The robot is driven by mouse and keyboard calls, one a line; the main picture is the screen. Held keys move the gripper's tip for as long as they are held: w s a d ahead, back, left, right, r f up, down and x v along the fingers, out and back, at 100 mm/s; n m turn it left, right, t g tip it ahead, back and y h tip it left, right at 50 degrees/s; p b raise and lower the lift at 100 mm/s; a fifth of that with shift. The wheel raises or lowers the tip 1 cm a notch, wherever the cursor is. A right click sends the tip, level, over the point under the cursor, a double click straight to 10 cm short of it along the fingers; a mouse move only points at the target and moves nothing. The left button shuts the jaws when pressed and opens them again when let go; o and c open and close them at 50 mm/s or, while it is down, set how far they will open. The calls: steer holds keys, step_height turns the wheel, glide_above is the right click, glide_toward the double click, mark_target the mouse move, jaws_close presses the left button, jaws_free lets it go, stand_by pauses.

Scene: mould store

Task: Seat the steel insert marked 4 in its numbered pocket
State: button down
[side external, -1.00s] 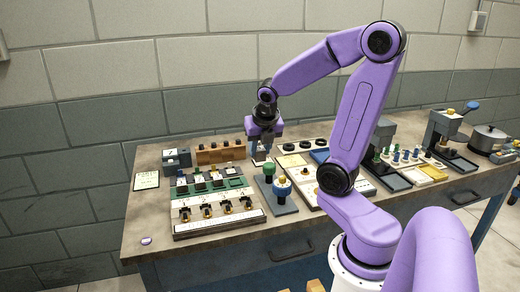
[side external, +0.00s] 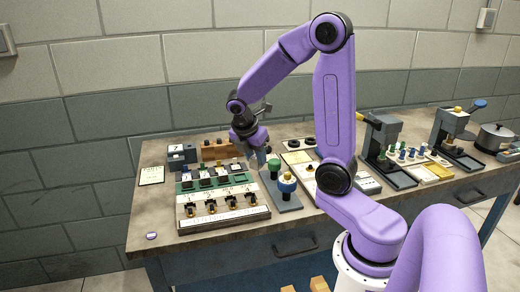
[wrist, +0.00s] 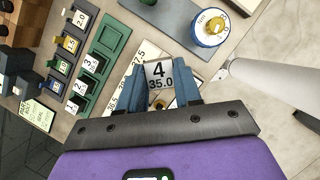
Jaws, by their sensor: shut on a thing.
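My gripper (side external: 263,157) is shut on the steel insert marked 4. In the wrist view the insert (wrist: 158,74) shows a pale face reading "4" and "35.0" between the two blue fingers. The green pocket block (side external: 214,187) is to the left of and below my gripper in the side view. In the wrist view an empty green-framed pocket (wrist: 113,38) lies left of the held insert, beside a pocket tagged 3 (wrist: 88,64). The held insert is apart from the block. The empty pocket's own number cannot be read.
A green knob (side external: 273,164) and a blue-and-white knob (side external: 287,184) stand on a grey plate right of the block. A pale strip with clamps (side external: 225,218) lies in front. A wooden rack (side external: 215,152) stands behind. The table's front left is mostly clear.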

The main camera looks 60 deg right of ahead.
steer(key=m, duration=0.1)
steer(key=a+f+m+g, duration=0.1)
steer(key=m, duration=0.1)
steer(key=w+f+m+g, duration=0.1)
steer(key=m, duration=0.1)
steer(key=shift+a+f+y, duration=0.15)
steer(key=shift+f+y, duration=0.05)
steer(key=shift+y, duration=0.1)
steer(key=shift+w+a+f+m+g+y, duration=0.15)
steer(key=shift+f+m, duration=0.45)
steer(key=shift+f, duration=0.5)
steer(key=shift+a+f+m+g+y, duration=0.1)
steer(key=shift+f+m+g, duration=0.1)
steer(key=shift+f+m, duration=0.7)
steer(key=shift+w+a+f+m+g+y, duration=0.15)
steer(key=shift+f+m, duration=0.15)
steer(key=shift+f, duration=1.05)
steer(key=shift+s+f, duration=0.15)
steer(key=shift+f, duration=0.6)
steer(key=shift+r, duration=0.25)
stand_by(2.9)
